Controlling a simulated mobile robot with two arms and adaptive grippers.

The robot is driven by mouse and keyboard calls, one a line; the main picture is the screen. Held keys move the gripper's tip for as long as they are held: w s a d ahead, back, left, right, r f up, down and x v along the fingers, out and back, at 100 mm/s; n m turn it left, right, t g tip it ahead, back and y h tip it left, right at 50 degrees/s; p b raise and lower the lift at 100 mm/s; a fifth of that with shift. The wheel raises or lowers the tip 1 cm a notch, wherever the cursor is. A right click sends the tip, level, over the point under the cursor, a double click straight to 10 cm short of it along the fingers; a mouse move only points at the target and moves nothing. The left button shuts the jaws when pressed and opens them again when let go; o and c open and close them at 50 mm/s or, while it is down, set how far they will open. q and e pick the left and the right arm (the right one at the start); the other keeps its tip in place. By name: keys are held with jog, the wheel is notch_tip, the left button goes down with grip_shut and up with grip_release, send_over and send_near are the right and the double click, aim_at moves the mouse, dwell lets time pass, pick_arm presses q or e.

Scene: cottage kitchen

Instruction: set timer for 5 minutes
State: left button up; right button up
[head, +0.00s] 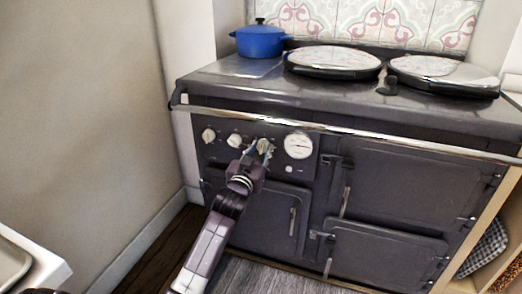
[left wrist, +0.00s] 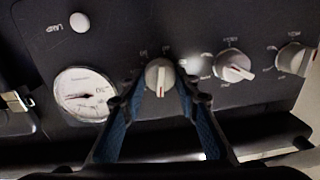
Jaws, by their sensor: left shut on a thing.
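The dark range has a row of pale round knobs on its front panel. My left gripper (head: 257,152) reaches up to the knob (head: 264,145) nearest the white round gauge (head: 298,146). In the left wrist view, turned upside down, this knob (left wrist: 160,76) sits between the two blue-lined fingers, which are shut on it. Its red-marked pointer points down in that picture. Two other knobs, the middle one (left wrist: 234,66) and the outer one (left wrist: 293,58), stand free beside it. The labels are too small to read surely. My right gripper is not in view.
A chrome rail (head: 330,130) runs along the range front just above the knobs. A blue pot (head: 259,41) and two round lids (head: 333,60) are on top. Oven doors (head: 385,255) are shut below. A wall (head: 85,120) stands at left; a pale counter corner (head: 45,272) is at lower left.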

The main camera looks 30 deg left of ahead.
pick_arm(q)
jog(key=o, duration=1.1)
jog(key=v, duration=1.2)
